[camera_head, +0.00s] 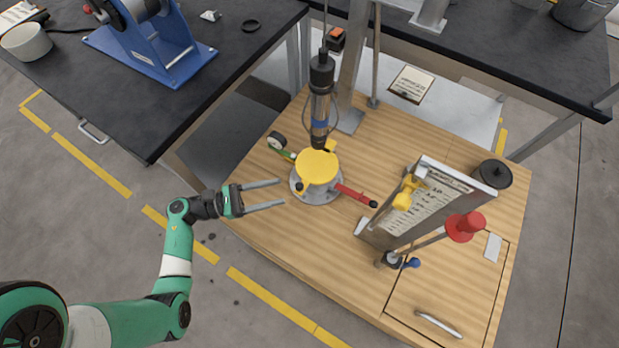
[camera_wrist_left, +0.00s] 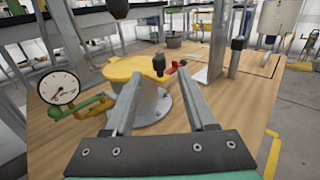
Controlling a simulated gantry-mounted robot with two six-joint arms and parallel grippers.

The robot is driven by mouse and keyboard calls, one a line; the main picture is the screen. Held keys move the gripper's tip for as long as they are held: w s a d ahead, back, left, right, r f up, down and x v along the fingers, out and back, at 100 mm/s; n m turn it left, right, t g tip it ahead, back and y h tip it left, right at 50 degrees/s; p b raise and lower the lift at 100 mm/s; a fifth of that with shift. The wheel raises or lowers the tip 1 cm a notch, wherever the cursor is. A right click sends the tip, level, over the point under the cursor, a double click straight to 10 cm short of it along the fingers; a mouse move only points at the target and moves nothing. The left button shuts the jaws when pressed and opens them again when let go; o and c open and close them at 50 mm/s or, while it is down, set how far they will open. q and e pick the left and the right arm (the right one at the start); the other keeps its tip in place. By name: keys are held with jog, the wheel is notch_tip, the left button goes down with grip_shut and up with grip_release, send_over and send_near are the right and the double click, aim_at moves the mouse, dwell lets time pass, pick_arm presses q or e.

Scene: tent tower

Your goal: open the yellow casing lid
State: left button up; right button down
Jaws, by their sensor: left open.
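The yellow casing lid (camera_head: 316,167) lies closed on a round grey flanged casing (camera_head: 317,195) on the wooden bench. A small dark knob stands on its near left edge. In the left wrist view the yellow lid (camera_wrist_left: 140,68) is just ahead, with its black knob (camera_wrist_left: 158,62) between the finger lines. My left gripper (camera_head: 283,193) is open and empty, its two fingers reaching toward the left side of the casing with a small gap. In the left wrist view its fingers (camera_wrist_left: 165,100) are spread. My right gripper is not seen.
A red-handled lever (camera_head: 355,194) extends right of the casing. A pressure gauge (camera_head: 277,141) with a green fitting sits to its left. A hanging tool (camera_head: 321,105) is above and behind the lid. A tilted panel (camera_head: 425,205) stands right. The front left bench is clear.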

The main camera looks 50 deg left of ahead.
aim_at(316, 163)
pick_arm(q)
jog(key=b+x, duration=0.1)
jog(key=x, duration=0.9)
jog(key=shift+w+b, duration=0.25)
jog(key=shift+b, duration=0.15)
grip_shut()
dwell(0.7)
